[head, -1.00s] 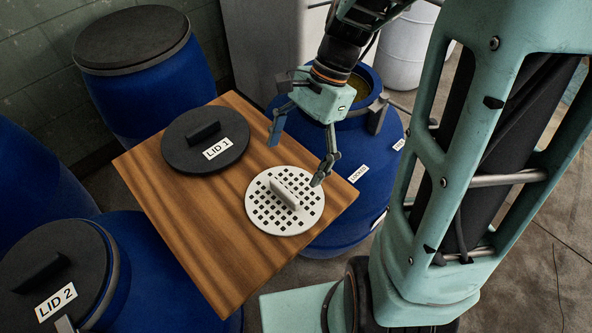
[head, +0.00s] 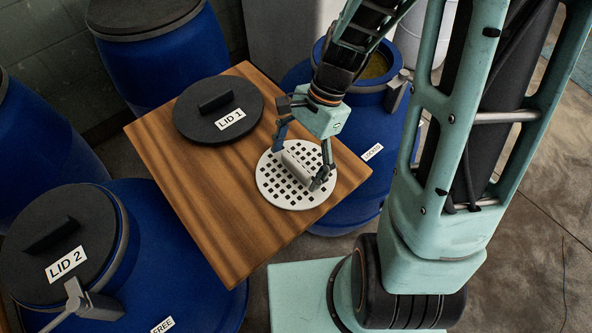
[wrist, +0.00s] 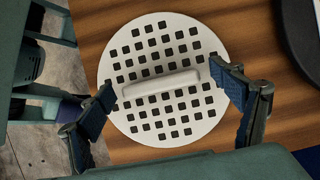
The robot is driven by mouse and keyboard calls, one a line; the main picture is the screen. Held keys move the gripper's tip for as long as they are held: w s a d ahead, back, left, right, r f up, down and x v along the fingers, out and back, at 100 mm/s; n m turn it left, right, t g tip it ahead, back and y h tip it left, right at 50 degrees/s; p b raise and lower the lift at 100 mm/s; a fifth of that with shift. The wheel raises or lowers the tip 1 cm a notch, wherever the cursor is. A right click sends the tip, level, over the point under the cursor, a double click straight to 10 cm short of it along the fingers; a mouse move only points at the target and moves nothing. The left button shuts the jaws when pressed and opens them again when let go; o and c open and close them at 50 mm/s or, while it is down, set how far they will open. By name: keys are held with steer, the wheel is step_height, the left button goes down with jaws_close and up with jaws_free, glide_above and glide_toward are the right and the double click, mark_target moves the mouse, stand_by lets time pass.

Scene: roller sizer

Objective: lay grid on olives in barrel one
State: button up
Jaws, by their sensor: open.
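The white round grid (head: 280,190) with square holes and a raised bar handle lies flat on the wooden board. It also shows in the wrist view (wrist: 150,125), its handle lying between my fingers. My gripper (head: 303,172) is open over the grid, one finger near each end of the handle. I cannot tell whether the fingers touch it. The open blue barrel (head: 335,205) stands behind and right of the board, with a yellowish-green surface (head: 372,66) inside its mouth, partly hidden by my arm. It bears a label reading LOCKED.
Black LID 1 (head: 190,118) lies on the wooden board (head: 215,240), left of the grid. A blue barrel (head: 150,240) with LID 2 (head: 38,272) stands at front left, and another lidded barrel (head: 165,65) at the back. The board's front part is bare.

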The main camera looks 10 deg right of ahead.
steer(key=shift+f, duration=0.1)
steer(key=shift+c, duration=0.3)
steer(key=c, duration=1.5)
steer(key=shift+o, duration=0.2)
